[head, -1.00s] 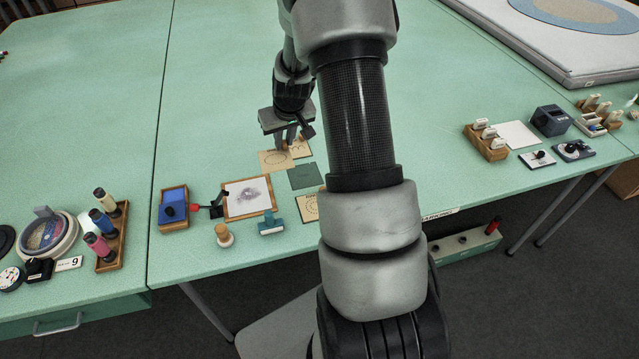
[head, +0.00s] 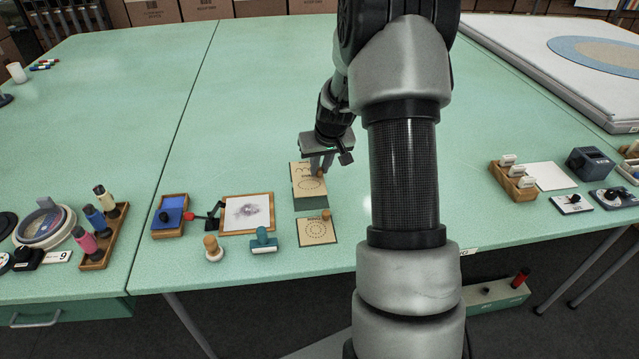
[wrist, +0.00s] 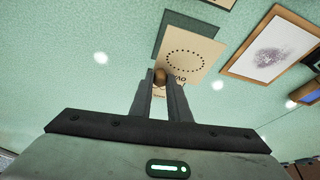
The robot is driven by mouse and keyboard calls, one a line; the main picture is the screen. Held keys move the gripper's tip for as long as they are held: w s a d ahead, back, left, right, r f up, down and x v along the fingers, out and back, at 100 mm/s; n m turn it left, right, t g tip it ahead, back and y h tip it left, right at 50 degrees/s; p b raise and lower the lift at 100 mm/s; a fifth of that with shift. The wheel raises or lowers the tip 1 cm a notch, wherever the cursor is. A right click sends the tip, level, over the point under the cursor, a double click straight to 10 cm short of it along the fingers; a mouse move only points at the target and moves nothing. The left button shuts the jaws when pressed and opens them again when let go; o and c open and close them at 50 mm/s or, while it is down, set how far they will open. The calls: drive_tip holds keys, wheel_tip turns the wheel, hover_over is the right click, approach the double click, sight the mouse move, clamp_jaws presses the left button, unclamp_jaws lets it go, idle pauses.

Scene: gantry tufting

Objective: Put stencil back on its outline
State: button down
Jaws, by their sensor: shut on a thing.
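My gripper (head: 321,166) is shut on the round brown knob (wrist: 160,75) of a tan stencil. The stencil (head: 311,186) is a flat plate with an oval ring of dark dots, and it fills the space beyond my fingers in the wrist view (wrist: 188,48). Its dark green outline (head: 311,203) shows as a strip on the near side of the stencil. In the wrist view the outline (wrist: 172,27) shows along the stencil's left and top edges, so the two overlap but are offset. I cannot tell how far the stencil is above the table.
Another tan stencil (head: 318,232) lies nearer, and a tan card (head: 301,169) lies behind. A framed picture (head: 247,213), a teal-handled stamp (head: 264,241), a wooden-knobbed stamp (head: 212,248) and a blue ink pad (head: 171,213) stand left. Bare table lies farther back.

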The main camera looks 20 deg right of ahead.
sight(320, 178)
drive_tip(key=shift+f, duration=2.15)
drive_tip(key=shift+b, duration=0.3)
drive_tip(key=shift+f, duration=0.25)
drive_tip(key=c, duration=1.7)
unclamp_jaws()
drive_tip(key=shift+r, duration=0.1)
drive_tip(key=shift+o, duration=0.2)
drive_tip(key=shift+r, duration=0.1)
drive_tip(key=shift+r, duration=0.25)
drive_tip(key=p+v, duration=0.1)
drive_tip(key=v, duration=1)
drive_tip(key=shift+s+r, duration=0.25)
drive_tip(key=shift+s, duration=0.05)
